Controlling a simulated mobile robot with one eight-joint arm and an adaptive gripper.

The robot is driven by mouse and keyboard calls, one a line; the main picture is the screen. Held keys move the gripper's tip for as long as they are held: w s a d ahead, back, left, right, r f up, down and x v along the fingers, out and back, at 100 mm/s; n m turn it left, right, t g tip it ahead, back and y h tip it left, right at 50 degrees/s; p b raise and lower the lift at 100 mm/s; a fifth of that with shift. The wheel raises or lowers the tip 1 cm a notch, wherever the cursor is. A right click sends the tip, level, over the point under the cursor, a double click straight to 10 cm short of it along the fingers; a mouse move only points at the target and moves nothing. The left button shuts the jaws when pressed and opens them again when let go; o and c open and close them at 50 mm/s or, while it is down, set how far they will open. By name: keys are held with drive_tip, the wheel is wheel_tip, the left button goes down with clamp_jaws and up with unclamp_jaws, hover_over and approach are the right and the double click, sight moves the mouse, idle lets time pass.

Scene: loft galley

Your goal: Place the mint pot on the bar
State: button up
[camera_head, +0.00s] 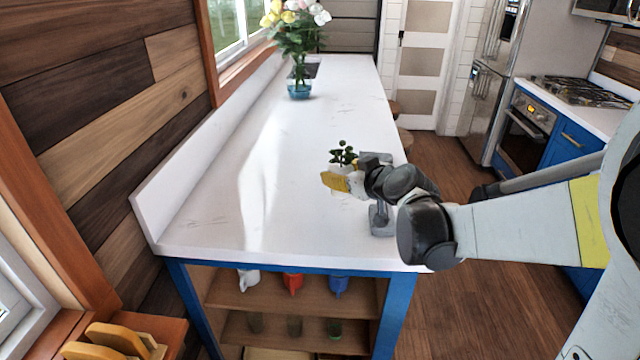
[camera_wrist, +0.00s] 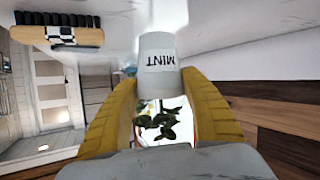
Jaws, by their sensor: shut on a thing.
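The mint pot (camera_wrist: 158,52) is a small light grey pot with a MINT label, upside down in the wrist view, and a leafy green plant (camera_wrist: 165,120). My gripper (camera_wrist: 160,82) has its yellow fingers shut on the pot's two sides. In the head view the plant (camera_head: 343,154) shows just above my gripper (camera_head: 338,182), and the fingers hide much of the pot. The pot is over the right part of the white bar (camera_head: 285,150). I cannot tell whether its base touches the surface.
A blue glass vase of flowers (camera_head: 299,88) stands at the bar's far end. A wooden brush (camera_wrist: 60,35) with dark bristles shows in the wrist view. Shelves (camera_head: 290,297) under the bar's near end hold several cups. The bar's middle is clear.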

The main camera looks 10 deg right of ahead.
sight(334, 192)
drive_tip(key=a+f, duration=0.1)
drive_tip(key=w+a+f, duration=0.1)
drive_tip(key=shift+w+a+b, duration=0.1)
drive_tip(key=shift+a+b, duration=0.2)
drive_tip(key=shift+b, duration=0.05)
drive_tip(key=shift+f+b, duration=0.95)
drive_tip(key=shift+f, duration=0.9)
drive_tip(key=shift+f, duration=0.2)
drive_tip(key=o, duration=1.3)
drive_tip(key=shift+o, duration=0.2)
drive_tip(key=shift+r, duration=0.2)
